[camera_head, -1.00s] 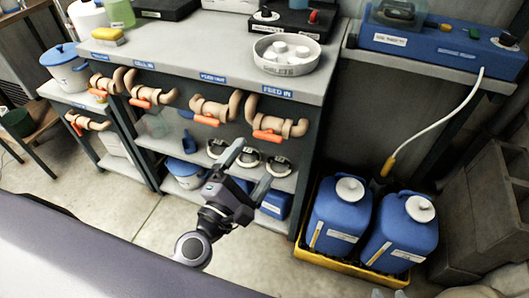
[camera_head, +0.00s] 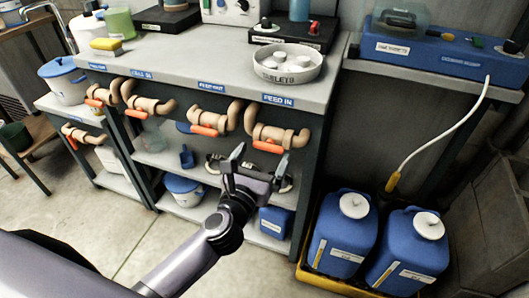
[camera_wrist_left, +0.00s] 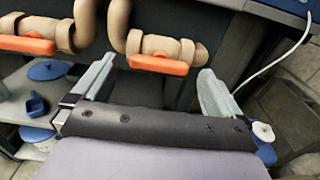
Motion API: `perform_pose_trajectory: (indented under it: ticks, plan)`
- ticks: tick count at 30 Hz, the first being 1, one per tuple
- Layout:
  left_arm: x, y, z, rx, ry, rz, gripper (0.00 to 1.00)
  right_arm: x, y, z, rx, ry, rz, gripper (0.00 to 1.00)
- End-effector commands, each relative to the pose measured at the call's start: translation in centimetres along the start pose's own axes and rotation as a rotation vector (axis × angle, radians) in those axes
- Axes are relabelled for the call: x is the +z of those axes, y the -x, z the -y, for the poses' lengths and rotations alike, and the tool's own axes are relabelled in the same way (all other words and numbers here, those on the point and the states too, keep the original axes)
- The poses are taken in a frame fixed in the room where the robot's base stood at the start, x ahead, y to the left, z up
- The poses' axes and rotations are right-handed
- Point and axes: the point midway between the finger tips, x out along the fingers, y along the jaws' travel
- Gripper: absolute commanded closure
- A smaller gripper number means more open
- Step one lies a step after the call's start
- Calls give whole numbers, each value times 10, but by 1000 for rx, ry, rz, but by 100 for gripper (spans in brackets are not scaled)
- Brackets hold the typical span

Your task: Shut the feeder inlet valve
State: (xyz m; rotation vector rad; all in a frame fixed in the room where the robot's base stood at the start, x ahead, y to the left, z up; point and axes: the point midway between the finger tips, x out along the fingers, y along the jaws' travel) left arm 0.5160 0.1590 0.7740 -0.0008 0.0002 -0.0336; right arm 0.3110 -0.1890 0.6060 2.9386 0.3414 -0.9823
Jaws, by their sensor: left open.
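The FEED IN valve is a tan pipe fitting (camera_head: 287,136) under the bench edge, below its blue label (camera_head: 278,100). Its orange lever (camera_head: 268,147) lies roughly lengthwise along the horizontal pipe. The lever also shows in the left wrist view (camera_wrist_left: 158,65), at upper middle. My left gripper (camera_head: 260,158) is open and empty, just below and in front of this valve in the head view. In the left wrist view its two fingers (camera_wrist_left: 155,78) stand either side of the lever's line of sight, with the lever apparently beyond them. My right gripper is out of view.
The FEED OUT valve with an orange lever (camera_head: 204,131) is close on the left; more valves continue leftward. The bench (camera_head: 215,85) overhangs them. A lower shelf holds a blue scoop (camera_head: 187,157) and tubs. Blue jugs (camera_head: 343,240) stand in a yellow tray at right.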

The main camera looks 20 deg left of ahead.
Motion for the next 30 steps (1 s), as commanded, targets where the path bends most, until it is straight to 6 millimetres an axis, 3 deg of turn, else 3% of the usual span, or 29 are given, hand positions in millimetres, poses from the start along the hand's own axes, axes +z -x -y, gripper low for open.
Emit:
perform_pose_trajectory:
  ticks: [6,16,17,21,30]
  plan:
    - [0,-18,0,-1,0,0,0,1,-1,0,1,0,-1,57]
    - [0,-20,0,-1,0,0,0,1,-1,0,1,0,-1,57]
    - [0,-20,0,-1,0,0,6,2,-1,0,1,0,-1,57]
    - [0,-20,0,-1,-1,0,50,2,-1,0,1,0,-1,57]
    - [1,-20,0,-1,-24,-1,50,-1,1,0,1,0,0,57]
